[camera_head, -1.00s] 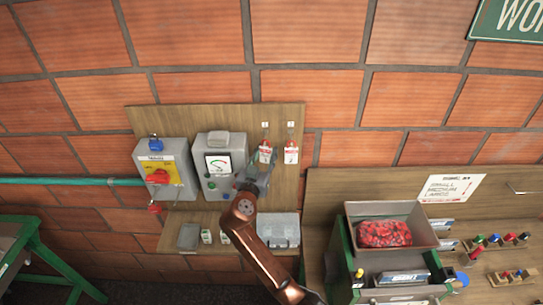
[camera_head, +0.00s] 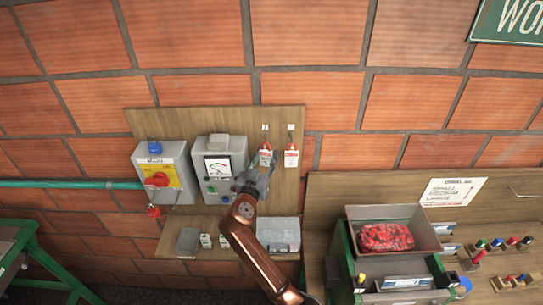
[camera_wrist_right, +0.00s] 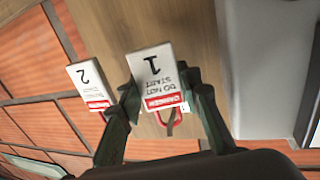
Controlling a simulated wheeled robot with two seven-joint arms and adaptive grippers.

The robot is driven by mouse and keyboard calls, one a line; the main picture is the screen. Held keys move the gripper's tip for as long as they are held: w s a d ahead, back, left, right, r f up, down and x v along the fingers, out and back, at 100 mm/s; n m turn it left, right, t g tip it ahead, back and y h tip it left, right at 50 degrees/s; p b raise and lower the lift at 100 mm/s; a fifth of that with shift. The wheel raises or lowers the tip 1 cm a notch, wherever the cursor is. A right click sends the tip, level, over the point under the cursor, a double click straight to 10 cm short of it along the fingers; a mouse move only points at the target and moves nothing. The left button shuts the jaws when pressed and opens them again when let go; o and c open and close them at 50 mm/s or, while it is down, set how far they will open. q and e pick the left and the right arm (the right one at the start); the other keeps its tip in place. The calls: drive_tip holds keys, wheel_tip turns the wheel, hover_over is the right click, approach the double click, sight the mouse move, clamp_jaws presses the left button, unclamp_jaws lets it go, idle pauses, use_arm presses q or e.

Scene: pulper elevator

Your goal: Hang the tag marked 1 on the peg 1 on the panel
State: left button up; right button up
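The white tag marked 1 (camera_wrist_right: 157,82), with a red band, is close to my right gripper (camera_wrist_right: 158,82) in the right wrist view. Its edges lie near both fingertips. Whether the fingers press on it cannot be told. In the head view, tag 1 (camera_head: 265,157) is on the upper right of the wooden panel (camera_head: 220,118), below a small label. My right gripper (camera_head: 257,182) is just below and left of it. Tag 2 (camera_head: 291,158) hangs beside it and shows left of tag 1 in the wrist view (camera_wrist_right: 87,84). Peg details are too small. My left gripper is out of view.
A switch box with a red knob (camera_head: 157,180) and a meter box (camera_head: 214,148) are left of the tags. A shelf (camera_head: 215,250) below holds small boxes and a clear case (camera_head: 279,234). A bin of red items (camera_head: 438,226) stands at right.

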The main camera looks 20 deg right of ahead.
drive_tip(key=o, duration=0.5)
drive_tip(key=v, duration=0.7)
drive_tip(key=shift+s, duration=0.25)
